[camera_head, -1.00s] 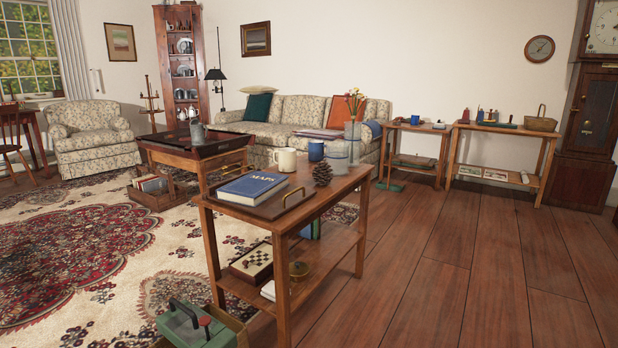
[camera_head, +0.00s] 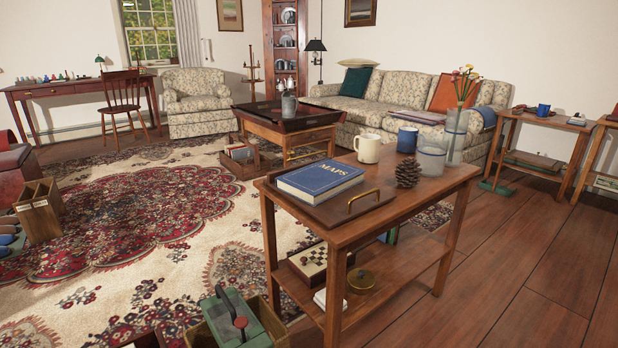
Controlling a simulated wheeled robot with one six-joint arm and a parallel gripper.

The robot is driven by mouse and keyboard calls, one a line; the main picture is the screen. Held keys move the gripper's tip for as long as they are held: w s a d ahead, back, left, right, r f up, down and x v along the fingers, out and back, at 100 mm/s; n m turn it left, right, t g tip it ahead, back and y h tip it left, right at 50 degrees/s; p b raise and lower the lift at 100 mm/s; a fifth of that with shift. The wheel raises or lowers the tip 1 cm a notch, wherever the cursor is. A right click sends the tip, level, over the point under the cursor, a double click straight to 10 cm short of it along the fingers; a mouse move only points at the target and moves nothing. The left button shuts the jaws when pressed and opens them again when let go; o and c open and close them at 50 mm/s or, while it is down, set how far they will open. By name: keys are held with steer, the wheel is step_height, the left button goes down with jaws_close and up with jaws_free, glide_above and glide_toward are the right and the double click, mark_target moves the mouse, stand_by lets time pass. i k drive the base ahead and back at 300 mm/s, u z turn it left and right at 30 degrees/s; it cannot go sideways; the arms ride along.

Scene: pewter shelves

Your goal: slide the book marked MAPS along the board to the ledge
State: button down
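The board rests on top of a two-tier wooden side table (camera_head: 420,192). I cannot tell which edge is the ledge. My gripper is not in view.
A cream mug (camera_head: 367,149), a blue mug (camera_head: 407,140), a pinecone (camera_head: 408,173) and a glass vessel (camera_head: 432,157) stand behind and right of the book. A green box (camera_head: 232,318) is on the floor at the table's left. Bare wood floor (camera_head: 500,270) lies to the right.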

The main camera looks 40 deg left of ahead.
mark_target(314, 184)
steer(key=u, duration=0.95)
steer(key=i, duration=0.85)
steer(key=u, duration=0.95)
